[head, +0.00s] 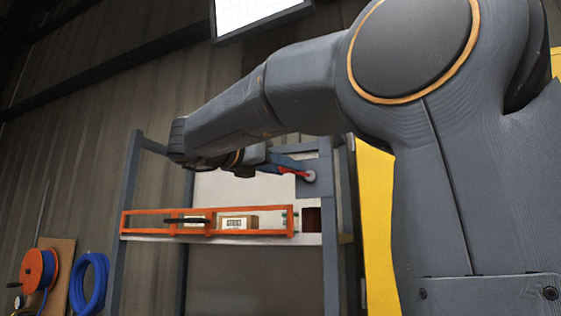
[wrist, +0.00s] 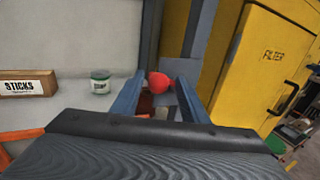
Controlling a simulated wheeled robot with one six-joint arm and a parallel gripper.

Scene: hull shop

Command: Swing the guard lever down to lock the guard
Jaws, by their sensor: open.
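The red guard lever (head: 299,174) sits at the right post of the rack, beside a pale round pivot (head: 310,177). Its red knob (wrist: 159,82) shows in the wrist view between the two fingertips. The orange guard (head: 208,210) is a barred frame across the front of the shelf, with a black handle on it. My gripper (head: 287,162) is at the lever, its blue-grey fingers partly covering it in the head view. In the wrist view my gripper (wrist: 160,78) is open, one finger on each side of the knob. Contact with the knob cannot be told.
A box (head: 238,222) stands on the shelf behind the guard, and a labelled STICKS box (wrist: 28,83) and a jar (wrist: 101,82) show in the wrist view. A yellow cabinet (wrist: 262,65) stands to the right. A blue hose coil (head: 90,283) and orange reel (head: 38,271) are at left.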

